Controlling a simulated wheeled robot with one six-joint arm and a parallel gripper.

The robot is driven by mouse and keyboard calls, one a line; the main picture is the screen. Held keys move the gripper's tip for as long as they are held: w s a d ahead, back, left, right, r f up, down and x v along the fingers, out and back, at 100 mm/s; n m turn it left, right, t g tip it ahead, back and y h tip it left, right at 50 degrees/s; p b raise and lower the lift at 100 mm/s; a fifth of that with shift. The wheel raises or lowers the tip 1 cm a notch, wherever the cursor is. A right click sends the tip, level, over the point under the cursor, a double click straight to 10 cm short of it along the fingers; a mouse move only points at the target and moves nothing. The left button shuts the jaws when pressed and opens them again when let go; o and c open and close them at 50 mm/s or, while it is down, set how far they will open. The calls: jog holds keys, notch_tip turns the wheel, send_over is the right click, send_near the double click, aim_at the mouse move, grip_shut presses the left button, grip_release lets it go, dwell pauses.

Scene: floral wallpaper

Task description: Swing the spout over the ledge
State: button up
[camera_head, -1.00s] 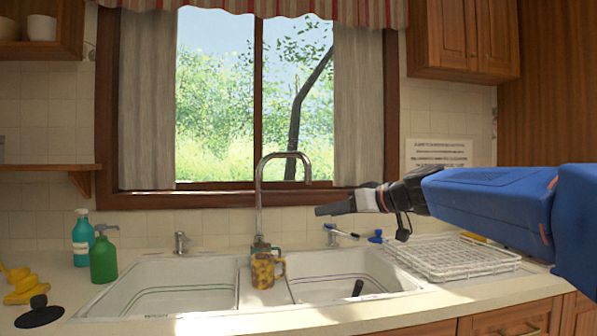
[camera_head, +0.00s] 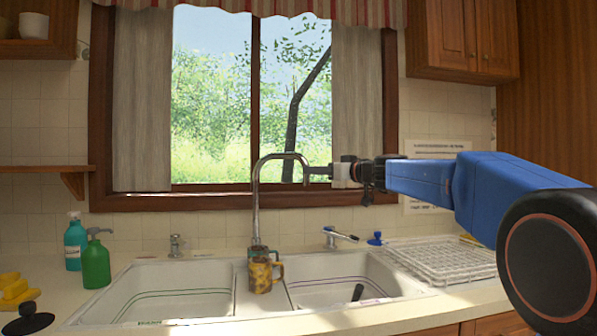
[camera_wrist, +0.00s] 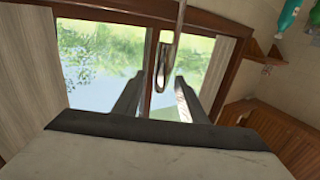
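The spout (camera_head: 257,190) is a chrome gooseneck that rises behind the sink. Its arch bends right, and its end hangs over the right basin. The narrow ledge (camera_head: 262,301) between the two basins carries a patterned mug. My gripper (camera_head: 314,171) reaches in from the right at the height of the spout's end, right beside it. In the wrist view, my gripper (camera_wrist: 157,88) is open, and the bent end of the spout (camera_wrist: 165,62) shows between its two fingers. I cannot tell whether a finger touches it.
A white dish rack (camera_head: 440,262) is at the right. Two soap bottles (camera_head: 96,265) stand at the left. The window (camera_head: 215,110) is behind the faucet.

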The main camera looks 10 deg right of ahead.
jog(key=x, duration=0.9)
jog(key=shift+w+a, duration=0.1)
jog(key=shift+c, duration=0.7)
grip_shut()
